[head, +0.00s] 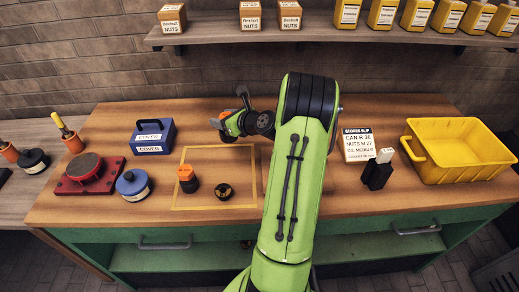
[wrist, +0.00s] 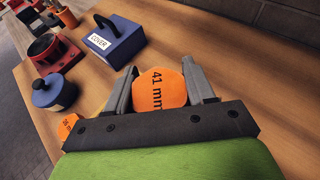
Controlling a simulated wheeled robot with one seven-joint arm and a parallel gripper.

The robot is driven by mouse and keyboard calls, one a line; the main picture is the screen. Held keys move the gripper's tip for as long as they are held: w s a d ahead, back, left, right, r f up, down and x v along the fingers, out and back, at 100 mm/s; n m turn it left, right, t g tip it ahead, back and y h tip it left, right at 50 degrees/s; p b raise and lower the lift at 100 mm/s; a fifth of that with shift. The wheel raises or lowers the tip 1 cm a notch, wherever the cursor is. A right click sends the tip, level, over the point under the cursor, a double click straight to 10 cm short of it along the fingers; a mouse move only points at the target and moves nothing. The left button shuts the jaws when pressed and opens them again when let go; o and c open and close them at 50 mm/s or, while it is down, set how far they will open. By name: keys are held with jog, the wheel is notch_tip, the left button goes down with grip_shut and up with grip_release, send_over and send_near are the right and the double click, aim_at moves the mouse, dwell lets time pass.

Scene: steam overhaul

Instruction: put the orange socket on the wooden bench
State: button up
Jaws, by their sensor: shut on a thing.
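My gripper (wrist: 162,92) is shut on an orange socket (wrist: 159,90) marked "41 mm", which sits between its two grey fingers. In the head view my gripper (head: 238,118) is over the back of the wooden bench (head: 330,195), and the held socket is mostly hidden by the fingers and arm. I cannot tell whether it touches the bench top. A second orange-topped socket (head: 187,178) with a dark base stands inside a yellow outlined square on the bench. Its orange top, with a partly visible marking, also shows in the wrist view (wrist: 68,126).
A small black round part (head: 223,191) lies in the yellow square. To the left are a blue cover box (head: 151,137), a blue round pot (head: 133,184) and a red fixture (head: 90,175). A label card (head: 357,145), a black holder (head: 377,175) and a yellow bin (head: 460,165) stand right.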

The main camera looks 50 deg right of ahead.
notch_tip(320, 180, down, 10)
jog(key=b, duration=0.2)
jog(key=shift+r+b, duration=0.1)
jog(key=shift+b, duration=0.3)
jog(key=o, duration=1.5)
jog(key=shift+c, duration=0.2)
jog(key=p+v, duration=0.1)
jog(key=v, duration=1.1)
jog(key=w+a+r+n+g+y, duration=0.2)
jog(key=a+r+n+g, duration=0.1)
jog(key=a+n, duration=0.65)
jog(key=w+a+r+n+g+y, duration=0.2)
jog(key=a+r+n+g, duration=0.1)
jog(key=a+n, duration=0.6)
jog(key=s+a+r+n+g+h, duration=0.1)
jog(key=s+a+r+n, duration=0.2)
jog(key=s+a+n, duration=0.3)
jog(key=s+a+r+n+g+h, duration=0.1)
jog(key=s+a+r+n, duration=0.3)
jog(key=s+a+n, duration=0.3)
jog(key=s+n, duration=0.4)
jog(key=n, duration=0.1)
jog(key=shift+a+n+h, duration=0.3)
jog(key=shift+n, duration=0.05)
